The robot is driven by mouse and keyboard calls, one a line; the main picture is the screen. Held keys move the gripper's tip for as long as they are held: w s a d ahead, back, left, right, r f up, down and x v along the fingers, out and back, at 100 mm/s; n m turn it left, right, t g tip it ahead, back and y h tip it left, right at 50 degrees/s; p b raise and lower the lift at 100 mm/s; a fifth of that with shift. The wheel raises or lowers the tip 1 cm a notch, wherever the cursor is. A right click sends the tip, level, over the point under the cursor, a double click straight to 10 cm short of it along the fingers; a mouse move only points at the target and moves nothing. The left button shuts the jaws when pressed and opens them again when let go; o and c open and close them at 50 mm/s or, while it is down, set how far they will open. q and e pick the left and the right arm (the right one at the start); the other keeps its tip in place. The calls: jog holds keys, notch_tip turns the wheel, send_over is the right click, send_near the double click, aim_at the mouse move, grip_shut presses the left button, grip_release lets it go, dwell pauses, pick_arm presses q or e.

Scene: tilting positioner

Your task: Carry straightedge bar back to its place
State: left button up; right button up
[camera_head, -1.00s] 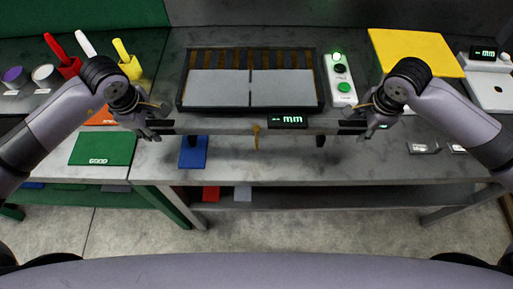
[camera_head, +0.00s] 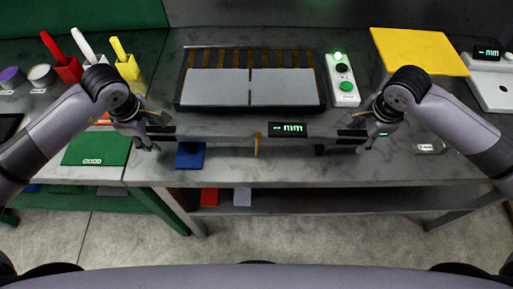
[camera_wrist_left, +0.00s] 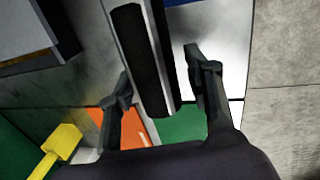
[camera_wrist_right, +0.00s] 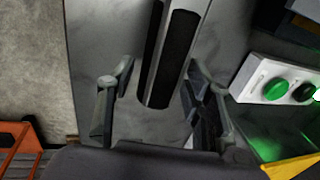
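The straightedge bar (camera_head: 225,131) is a long grey bar with dark end pads and a "-- mm" display (camera_head: 288,129). It lies level across the front of the bench, between my grippers. My left gripper (camera_head: 148,134) has its fingers on either side of the bar's left end; the left wrist view shows the dark pad (camera_wrist_left: 145,60) between them. My right gripper (camera_head: 374,132) has the right end between its fingers, pad (camera_wrist_right: 172,60) in the right wrist view. Finger contact is hard to see, but the bar moves with both grippers. Two short dark pieces show below the bar.
Behind the bar is a dark-framed slotted fixture with two grey plates (camera_head: 215,87). A button box (camera_head: 343,82) stands right of it, a yellow panel (camera_head: 418,52) further right. A green mat (camera_head: 97,149) is at left, a blue square (camera_head: 190,159) under the bar. Pen holders stand back left.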

pick_arm(q)
jog(key=shift+o, duration=0.5)
jog(key=shift+w, duration=0.1)
pick_arm(e)
jog(key=shift+o, duration=0.4)
jog(key=shift+w, duration=0.1)
pick_arm(q)
notch_tip(320, 180, up, 12)
jog(key=s, duration=0.2)
jog(key=shift+s+f, duration=0.15)
jog(key=shift+f, duration=0.05)
pick_arm(e)
notch_tip(320, 180, up, 12)
jog(key=s, duration=0.2)
jog(key=shift+s+f, duration=0.15)
jog(key=shift+s, duration=0.05)
